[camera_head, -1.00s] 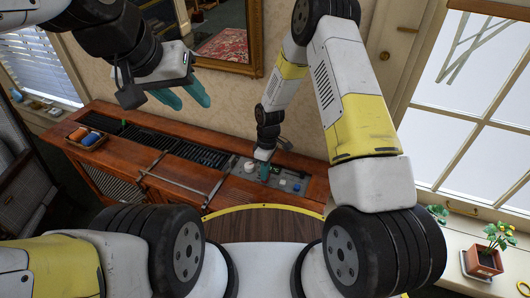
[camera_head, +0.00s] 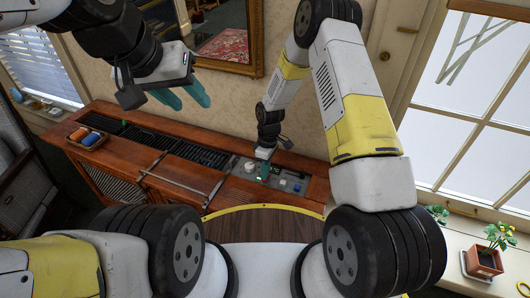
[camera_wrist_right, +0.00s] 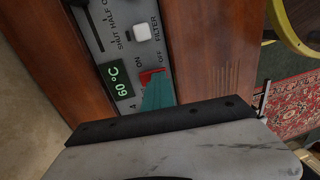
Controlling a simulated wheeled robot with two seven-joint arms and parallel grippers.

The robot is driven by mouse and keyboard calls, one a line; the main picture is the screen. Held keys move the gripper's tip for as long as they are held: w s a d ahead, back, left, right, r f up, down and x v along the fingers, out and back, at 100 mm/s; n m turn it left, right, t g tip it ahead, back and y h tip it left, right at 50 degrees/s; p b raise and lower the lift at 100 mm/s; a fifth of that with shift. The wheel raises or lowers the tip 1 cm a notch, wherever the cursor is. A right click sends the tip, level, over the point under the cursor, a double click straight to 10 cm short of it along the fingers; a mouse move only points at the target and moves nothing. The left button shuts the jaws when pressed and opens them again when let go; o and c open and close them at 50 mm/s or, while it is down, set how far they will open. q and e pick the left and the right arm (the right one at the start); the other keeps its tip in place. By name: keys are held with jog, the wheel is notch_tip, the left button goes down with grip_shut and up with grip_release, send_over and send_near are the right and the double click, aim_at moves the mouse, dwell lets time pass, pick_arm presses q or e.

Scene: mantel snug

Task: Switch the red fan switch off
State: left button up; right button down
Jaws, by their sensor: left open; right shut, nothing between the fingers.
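The red fan switch (camera_wrist_right: 148,76) shows in the right wrist view on a grey control panel (camera_wrist_right: 119,50), beside the printed words ON and OFF. My right gripper (camera_wrist_right: 158,93) is shut, its teal fingertips right at the switch and covering part of it. I cannot tell whether they touch, or which way the switch is set. In the head view my right gripper (camera_head: 264,170) is low over the panel at the right end of the wooden cabinet (camera_head: 226,190). The switch cannot be made out there. My left gripper (camera_head: 191,96) is open and empty, high in front of the wall.
A green display reading 60 °C (camera_wrist_right: 121,82) and a white button (camera_wrist_right: 143,32) are close to the switch. A metal rail (camera_head: 180,186) runs along the cabinet front. A tray with rolled cloths (camera_head: 89,140) stands at its left. A potted plant (camera_head: 487,259) is at the right.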

pick_arm(q)
jog(key=shift+w+d, duration=0.2)
jog(key=shift+d, duration=0.3)
pick_arm(e)
notch_tip(320, 180, up, 14)
jog(key=w, duration=0.1)
jog(key=shift+w+d, duration=0.3)
